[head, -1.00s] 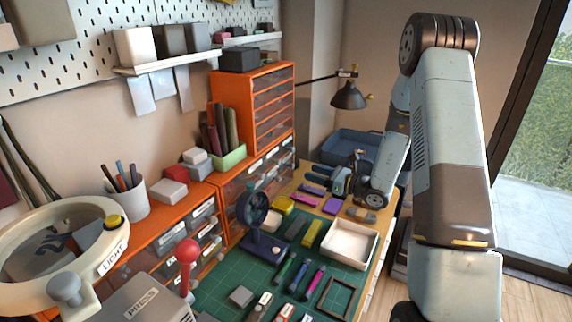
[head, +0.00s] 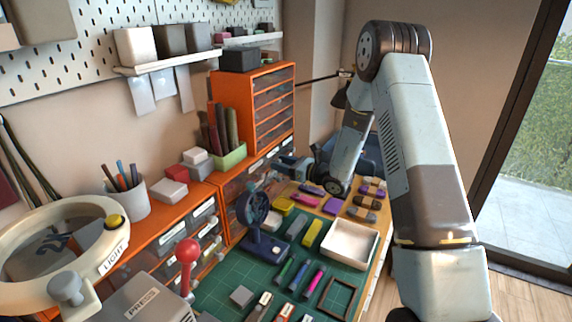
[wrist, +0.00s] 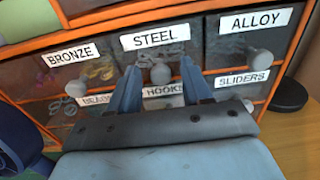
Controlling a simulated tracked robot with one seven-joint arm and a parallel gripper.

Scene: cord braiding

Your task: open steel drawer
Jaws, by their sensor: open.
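The steel drawer (wrist: 149,57) is in the middle of the upper row in the wrist view, under a white STEEL label, with a round pale knob (wrist: 160,74). It appears shut, flush with its neighbours. My gripper (wrist: 160,79) is open and empty, with one blue finger on each side of the knob in the picture. I cannot tell whether the fingertips reach past the knob. In the head view my gripper (head: 282,166) is in front of the orange drawer cabinet, and the steel drawer's front is hard to make out there.
The bronze drawer (wrist: 85,72) is to the left and the alloy drawer (wrist: 250,50) to the right. Drawers labelled hooks and sliders (wrist: 243,79) lie below. A blue fan (head: 258,212), a white tray (head: 352,243) and several small coloured items occupy the bench.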

